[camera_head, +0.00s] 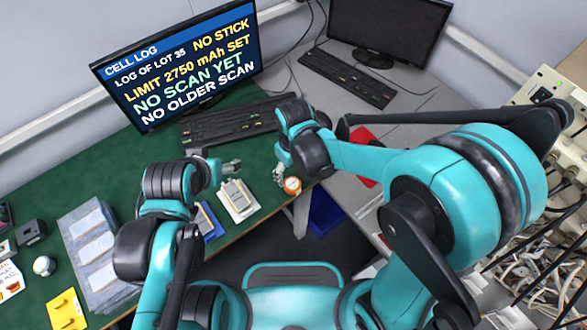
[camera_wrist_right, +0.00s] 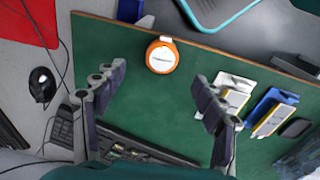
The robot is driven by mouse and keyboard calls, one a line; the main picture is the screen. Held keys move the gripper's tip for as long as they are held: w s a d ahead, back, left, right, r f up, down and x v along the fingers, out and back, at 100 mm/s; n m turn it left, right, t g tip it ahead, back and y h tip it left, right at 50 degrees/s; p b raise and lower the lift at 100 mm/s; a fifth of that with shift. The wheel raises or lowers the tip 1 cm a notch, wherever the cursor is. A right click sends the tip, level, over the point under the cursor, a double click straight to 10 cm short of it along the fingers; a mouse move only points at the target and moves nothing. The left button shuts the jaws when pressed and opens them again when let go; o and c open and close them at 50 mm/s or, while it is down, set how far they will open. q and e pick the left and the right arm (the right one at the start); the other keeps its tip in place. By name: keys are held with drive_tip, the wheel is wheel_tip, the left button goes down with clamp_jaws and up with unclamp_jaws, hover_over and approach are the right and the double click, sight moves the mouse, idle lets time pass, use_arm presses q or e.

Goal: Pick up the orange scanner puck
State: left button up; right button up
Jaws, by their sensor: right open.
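The orange scanner puck (camera_head: 292,185) sits near the front edge of the green mat in the head view, with a round whitish top. In the right wrist view the puck (camera_wrist_right: 162,56) lies ahead of the fingertips, centred between them. My right gripper (camera_head: 281,172) is next to the puck in the head view. In the wrist view my right gripper (camera_wrist_right: 158,76) has its fingers spread wide with nothing between them. My left gripper (camera_head: 232,165) is above the mat left of the puck; whether its jaws are open is unclear.
A white tray with a pouch cell (camera_head: 238,201) and a blue tray (camera_head: 211,222) lie left of the puck. A keyboard (camera_head: 228,122) and monitor (camera_head: 178,62) stand behind. A red sheet (camera_head: 363,135) and blue bin (camera_head: 325,213) lie right of the mat.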

sight(292, 183)
drive_tip(key=shift+a+f, duration=0.25)
drive_tip(key=shift+f, duration=0.05)
wheel_tip(292, 183, down, 2)
drive_tip(key=shift+b, duration=0.55)
wheel_tip(292, 183, down, 6)
drive_tip(key=b, duration=0.2)
drive_tip(key=shift+d+r+b, duration=0.1)
drive_tip(key=shift+r+b, duration=0.05)
drive_tip(key=shift+b, duration=0.2)
drive_tip(key=shift+r, duration=0.1)
drive_tip(key=c, duration=1.3)
